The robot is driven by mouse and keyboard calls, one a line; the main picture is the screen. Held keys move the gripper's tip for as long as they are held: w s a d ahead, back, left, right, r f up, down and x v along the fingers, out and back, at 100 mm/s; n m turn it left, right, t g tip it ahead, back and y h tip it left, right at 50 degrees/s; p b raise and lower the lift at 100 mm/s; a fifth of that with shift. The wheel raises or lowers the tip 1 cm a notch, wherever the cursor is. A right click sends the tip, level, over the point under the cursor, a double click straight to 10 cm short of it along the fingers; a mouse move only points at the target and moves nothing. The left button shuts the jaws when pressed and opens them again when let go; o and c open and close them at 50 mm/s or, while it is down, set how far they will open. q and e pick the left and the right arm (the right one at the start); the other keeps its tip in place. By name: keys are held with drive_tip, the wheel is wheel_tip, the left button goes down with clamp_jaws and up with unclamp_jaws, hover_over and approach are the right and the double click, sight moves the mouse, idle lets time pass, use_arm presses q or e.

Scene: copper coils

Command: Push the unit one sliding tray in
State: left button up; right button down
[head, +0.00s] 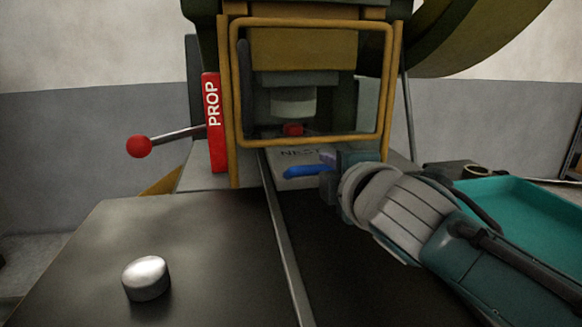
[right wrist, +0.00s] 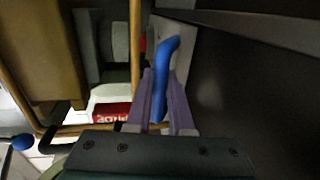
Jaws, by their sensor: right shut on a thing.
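The sliding tray (head: 308,182), a pale plate with partly hidden dark lettering, lies at the foot of the press, partly inside the yellow guard frame (head: 234,100). Its blue handle (head: 302,171) sticks out in front; the handle also shows in the right wrist view (right wrist: 163,62), with the pale plate (right wrist: 178,30) behind it. My right gripper (head: 328,164) reaches in from the right. Its purple fingers (right wrist: 158,100) are shut on the blue handle. The gripper hides the tray's right part. My left gripper is not in view.
A red block (head: 292,129) sits under the press ram (head: 293,100). A red PROP bar (head: 214,122) and a red-knobbed lever (head: 139,146) are left of the guard. A silver-topped cylinder (head: 147,277) stands on the dark table (head: 215,265). A teal bin (head: 530,215) is at right.

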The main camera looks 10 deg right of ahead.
drive_tip(key=shift+f, duration=0.2)
drive_tip(key=c, duration=1.2)
unclamp_jaws()
drive_tip(key=shift+o, duration=1)
drive_tip(key=shift+w+r, duration=0.1)
drive_tip(key=shift+w, duration=0.05)
drive_tip(key=shift+o, duration=1)
drive_tip(key=shift+s+r+p, duration=0.3)
drive_tip(key=shift+s+p, duration=0.15)
drive_tip(key=p+v, duration=0.3)
drive_tip(key=v, duration=0.5)
drive_tip(key=shift+s+f, duration=0.1)
drive_tip(key=shift+s, duration=0.05)
drive_tip(key=shift+s+p, duration=0.3)
drive_tip(key=shift+s, duration=0.1)
